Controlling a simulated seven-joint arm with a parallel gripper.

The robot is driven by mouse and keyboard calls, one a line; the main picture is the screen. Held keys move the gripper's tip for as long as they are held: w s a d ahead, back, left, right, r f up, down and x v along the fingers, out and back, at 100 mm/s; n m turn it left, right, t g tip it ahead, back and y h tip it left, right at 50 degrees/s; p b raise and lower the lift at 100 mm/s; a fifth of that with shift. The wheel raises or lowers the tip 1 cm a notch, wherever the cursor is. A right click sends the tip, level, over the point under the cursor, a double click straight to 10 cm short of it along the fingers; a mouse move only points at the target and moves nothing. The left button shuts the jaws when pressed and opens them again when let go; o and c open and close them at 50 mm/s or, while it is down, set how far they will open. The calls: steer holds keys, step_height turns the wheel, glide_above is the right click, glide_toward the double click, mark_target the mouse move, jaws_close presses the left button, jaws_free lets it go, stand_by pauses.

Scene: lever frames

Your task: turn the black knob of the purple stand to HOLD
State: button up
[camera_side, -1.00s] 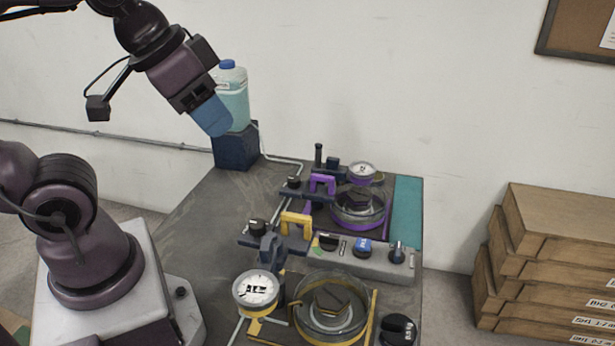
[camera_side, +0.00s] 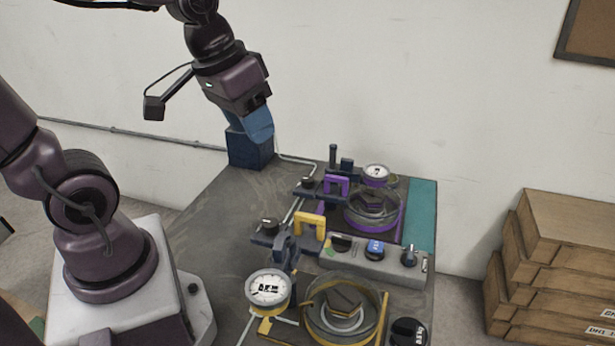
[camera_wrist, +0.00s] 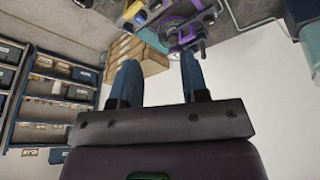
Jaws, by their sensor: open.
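The purple stand (camera_side: 401,218) is at the back right of the bench in the side view, with a round pot and a purple handle (camera_side: 337,181). A small black knob (camera_side: 308,183) sits at its left end; its pointer and any HOLD mark are too small to read. My gripper (camera_side: 262,138) has blue fingers and hangs in the air left of the purple stand and above it, apart from it. In the wrist view my gripper (camera_wrist: 160,62) is open and empty, and the purple stand (camera_wrist: 180,32) shows beyond the fingertips.
A yellow stand with its own yellow handle (camera_side: 310,222), black knob (camera_side: 269,224) and gauge (camera_side: 268,288) is nearer. A grey box (camera_side: 385,262) with several controls sits between the stands. A dark blue block (camera_side: 250,152) stands behind my fingers. The bench's left part is clear.

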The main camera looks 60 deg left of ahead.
steer(key=w+a+f+n+t+h, duration=0.15)
steer(key=w+n+t, duration=0.25)
steer(key=w+n, duration=0.8)
steer(key=w+a+f+n+t+y, duration=0.1)
steer(key=w+a+n+t+y, duration=0.15)
steer(key=w+a+n, duration=0.8)
steer(key=n+g+h, duration=0.1)
steer(key=n+g, duration=0.9)
steer(key=n, duration=1)
glide_above(308, 179)
step_height(308, 179, down, 8)
step_height(308, 179, down, 12)
steer(key=shift+r, duration=0.1)
